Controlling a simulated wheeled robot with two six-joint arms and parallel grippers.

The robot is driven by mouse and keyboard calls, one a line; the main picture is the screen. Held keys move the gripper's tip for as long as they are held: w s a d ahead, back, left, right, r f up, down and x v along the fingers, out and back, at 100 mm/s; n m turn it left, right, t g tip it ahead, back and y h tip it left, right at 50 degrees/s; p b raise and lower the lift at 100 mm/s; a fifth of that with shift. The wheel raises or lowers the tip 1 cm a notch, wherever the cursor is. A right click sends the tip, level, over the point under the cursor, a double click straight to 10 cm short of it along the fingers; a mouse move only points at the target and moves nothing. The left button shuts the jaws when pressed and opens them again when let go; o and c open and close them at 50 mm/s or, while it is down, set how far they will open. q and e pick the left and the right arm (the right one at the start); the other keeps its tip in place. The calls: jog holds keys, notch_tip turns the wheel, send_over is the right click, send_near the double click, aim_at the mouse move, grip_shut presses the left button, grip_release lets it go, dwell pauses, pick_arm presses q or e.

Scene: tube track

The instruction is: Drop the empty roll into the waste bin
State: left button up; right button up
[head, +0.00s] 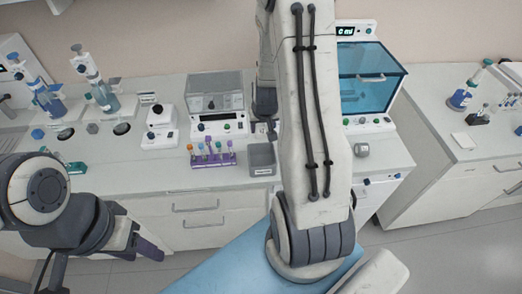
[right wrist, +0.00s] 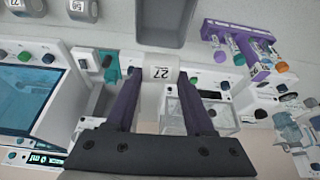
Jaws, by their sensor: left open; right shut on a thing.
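In the head view the roll and these fingers are mostly hidden by my right arm. A grey open bin (head: 262,167) stands on the bench beside my right arm. It also shows at the top of the right wrist view (right wrist: 167,37), apart from the roll in the picture. My left gripper (head: 150,247) is open and empty in front of the bench, at the lower left.
A purple rack of coloured tubes (head: 213,160) stands left of the bin. Behind are a clear-lidded instrument (head: 216,103) and a blue-windowed machine (head: 368,80). Another small roll (head: 362,150) sits to the right. Bottles in stands (head: 105,97) are at the left.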

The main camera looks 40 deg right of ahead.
jog(key=shift+s+d+r, duration=0.3)
jog(key=shift+d+r, duration=0.2)
jog(key=shift+d, duration=0.15)
jog(key=shift+d+f+m, duration=0.15)
jog(key=shift+m, duration=0.15)
notch_tip(320, 180, down, 6)
jog(key=b, duration=0.5)
jog(key=shift+b, duration=0.4)
pick_arm(q)
notch_tip(320, 180, down, 5)
jog(key=shift+f, duration=0.1)
pick_arm(e)
jog(key=o, duration=1.4)
jog(key=shift+c, duration=0.2)
jog(key=shift+s+r, duration=0.1)
jog(key=shift+r, duration=0.1)
